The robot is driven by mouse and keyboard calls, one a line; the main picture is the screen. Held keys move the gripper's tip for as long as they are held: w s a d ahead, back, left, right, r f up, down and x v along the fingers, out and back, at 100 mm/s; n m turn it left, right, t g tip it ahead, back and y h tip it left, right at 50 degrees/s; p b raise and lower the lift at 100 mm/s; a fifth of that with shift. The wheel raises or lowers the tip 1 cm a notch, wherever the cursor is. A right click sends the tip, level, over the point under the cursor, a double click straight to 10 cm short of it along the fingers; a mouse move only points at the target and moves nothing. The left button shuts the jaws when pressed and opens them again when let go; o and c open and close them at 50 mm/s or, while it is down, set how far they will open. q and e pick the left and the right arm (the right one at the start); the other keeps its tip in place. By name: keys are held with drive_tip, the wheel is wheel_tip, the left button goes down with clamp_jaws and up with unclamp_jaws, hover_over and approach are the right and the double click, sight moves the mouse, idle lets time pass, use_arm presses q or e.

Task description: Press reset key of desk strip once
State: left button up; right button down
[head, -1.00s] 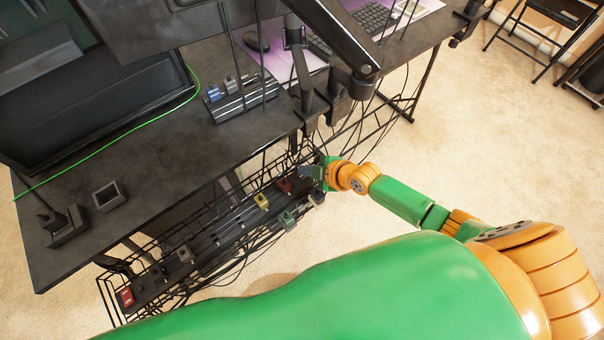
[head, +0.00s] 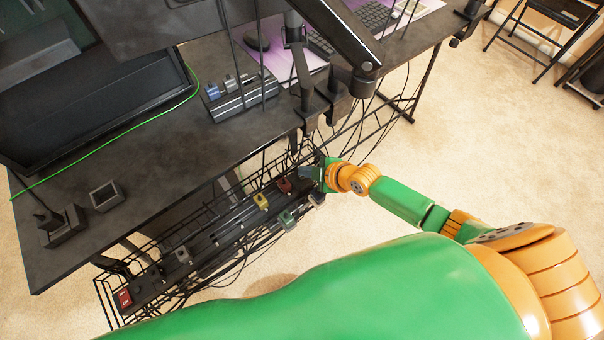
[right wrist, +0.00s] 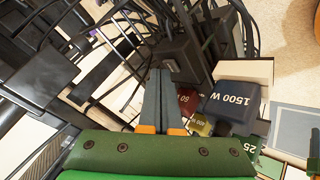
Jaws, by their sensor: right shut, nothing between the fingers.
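A strip on the desk (head: 238,98) stands near the desk's right part, with a blue plug and grey plugs in it. A second, longer strip (head: 215,235) lies in the wire tray under the desk edge, with a red switch (head: 123,298) at its left end. I cannot make out a reset key on either. My right gripper (head: 308,172) is at the tray's right end, below the desk edge and away from the desk-top strip. In the right wrist view its fingers (right wrist: 160,74) are together and empty, beside a dark block (right wrist: 182,55). My left gripper is not in view.
The wire tray (head: 103,290) holds several plugs: yellow (head: 261,201), green (head: 287,219), dark red (head: 284,185). A "1500 W" plug (right wrist: 232,100) is close right of the fingers. Hanging cables and a monitor arm (head: 335,40) crowd the desk edge.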

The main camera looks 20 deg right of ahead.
drive_tip(key=shift+f+b, duration=0.35)
drive_tip(key=shift+f, duration=0.05)
drive_tip(key=shift+r, duration=0.15)
idle(0.4)
drive_tip(key=shift+r+p, duration=0.7)
drive_tip(key=shift+p, duration=0.1)
wheel_tip(320, 180, up, 5)
drive_tip(key=p, duration=0.5)
drive_tip(key=shift+r, duration=0.1)
